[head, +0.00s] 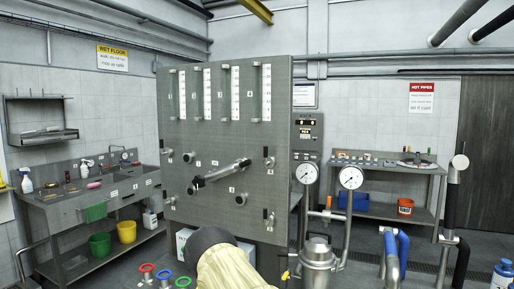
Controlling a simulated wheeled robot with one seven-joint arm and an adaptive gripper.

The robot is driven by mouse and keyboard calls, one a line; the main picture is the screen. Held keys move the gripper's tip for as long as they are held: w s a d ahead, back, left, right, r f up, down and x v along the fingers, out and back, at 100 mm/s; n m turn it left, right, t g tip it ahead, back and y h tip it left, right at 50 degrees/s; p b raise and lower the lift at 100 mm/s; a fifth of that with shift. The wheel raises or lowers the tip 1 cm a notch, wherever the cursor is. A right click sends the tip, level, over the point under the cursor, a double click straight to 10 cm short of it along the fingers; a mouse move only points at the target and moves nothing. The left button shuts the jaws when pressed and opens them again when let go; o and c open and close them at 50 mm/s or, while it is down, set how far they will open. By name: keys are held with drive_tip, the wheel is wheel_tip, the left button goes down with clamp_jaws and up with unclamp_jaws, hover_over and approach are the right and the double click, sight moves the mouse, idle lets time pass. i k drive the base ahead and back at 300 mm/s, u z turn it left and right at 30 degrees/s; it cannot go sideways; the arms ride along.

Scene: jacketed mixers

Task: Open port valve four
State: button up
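A large grey upright panel (215,130) fills the middle of the head view. Four small valve-like fittings sit along its sides: upper left (167,152), lower left (171,202), upper right (268,157) and lower right (268,217). Their labels are too small to read, so I cannot tell which is port valve four or whether any is open.
Numbered gauges (236,93) line the panel top. Pressure gauges (350,178) and a steel vessel (318,258) stand close at right. Red, blue and green ring handles (164,275) stand low in front. A sink bench (90,195) is left, another bench (385,165) back right.

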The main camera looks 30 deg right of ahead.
sight(266, 163)
drive_tip(key=z, duration=0.55)
drive_tip(key=i, duration=0.95)
drive_tip(key=z, duration=0.75)
